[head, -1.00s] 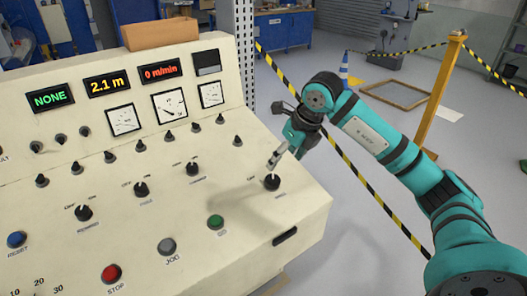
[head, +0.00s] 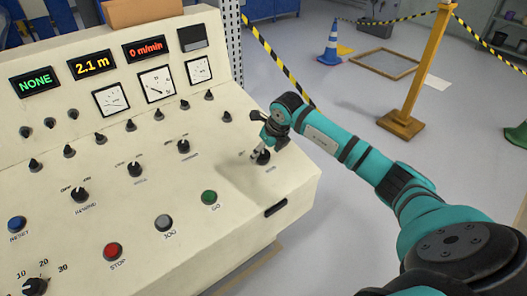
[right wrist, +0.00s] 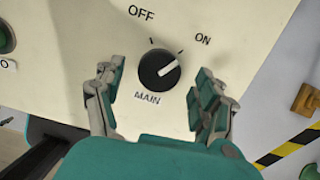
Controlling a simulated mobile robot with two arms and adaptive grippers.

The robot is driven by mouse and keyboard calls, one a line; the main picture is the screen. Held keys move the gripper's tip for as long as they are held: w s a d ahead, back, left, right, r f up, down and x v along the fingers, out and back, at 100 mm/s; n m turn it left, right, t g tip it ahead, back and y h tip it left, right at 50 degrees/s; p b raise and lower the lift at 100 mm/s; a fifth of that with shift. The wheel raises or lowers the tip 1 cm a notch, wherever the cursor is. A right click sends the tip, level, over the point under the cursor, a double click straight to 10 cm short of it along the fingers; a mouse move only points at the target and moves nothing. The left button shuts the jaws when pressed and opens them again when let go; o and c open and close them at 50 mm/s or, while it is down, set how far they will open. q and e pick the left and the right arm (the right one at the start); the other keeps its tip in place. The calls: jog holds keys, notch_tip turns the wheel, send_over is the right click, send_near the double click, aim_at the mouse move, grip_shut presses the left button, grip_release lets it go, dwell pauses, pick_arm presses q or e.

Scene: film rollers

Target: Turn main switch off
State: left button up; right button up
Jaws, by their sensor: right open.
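The main switch is a black round knob (right wrist: 158,70) on the cream panel, labelled MAIN below, with OFF at upper left and ON at upper right. Its white pointer line is turned toward the ON mark. In the head view the same knob (head: 263,158) is at the panel's right end, partly covered by my right gripper (head: 260,148). In the right wrist view my right gripper (right wrist: 156,76) is open, one finger on each side of the knob, with visible gaps. I cannot tell how far the fingertips are from the panel. My left gripper is not in view.
The sloped control panel (head: 235,185) has other knobs close by, a green GO button (head: 209,197), a grey JOG button (head: 163,223) and a red STOP button (head: 113,251). A yellow post (head: 425,70) with striped tape stands behind my right arm. Free floor lies to the right.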

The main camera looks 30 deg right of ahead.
jog(key=shift+x, duration=0.9)
jog(key=shift+c, duration=0.3)
jog(key=c, duration=1.1)
